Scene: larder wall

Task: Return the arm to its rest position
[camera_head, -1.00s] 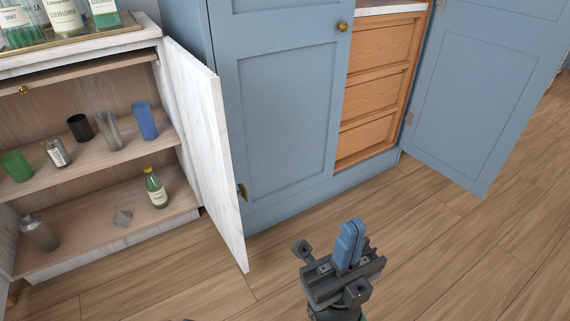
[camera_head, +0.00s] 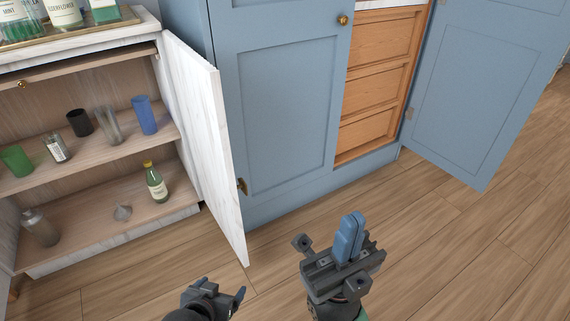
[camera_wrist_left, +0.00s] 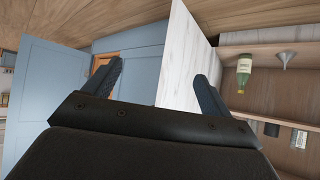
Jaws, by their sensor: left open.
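My left gripper (camera_head: 238,294) is low in the head view, over the wooden floor in front of the white cabinet. In the left wrist view its two fingers (camera_wrist_left: 158,72) stand wide apart with nothing between them. My right gripper (camera_head: 347,238) is to the right of it, above the floor in front of the blue cupboard. Its blue fingers lie close together and look shut, with nothing seen between them.
The open white cabinet door (camera_head: 205,140) stands out just beyond my left gripper. Shelves (camera_head: 85,160) at left hold cups, bottles and a small funnel (camera_head: 122,212). An open blue door (camera_head: 475,85) and wooden drawers (camera_head: 378,85) are behind at right. Open floor (camera_head: 450,260) lies at right.

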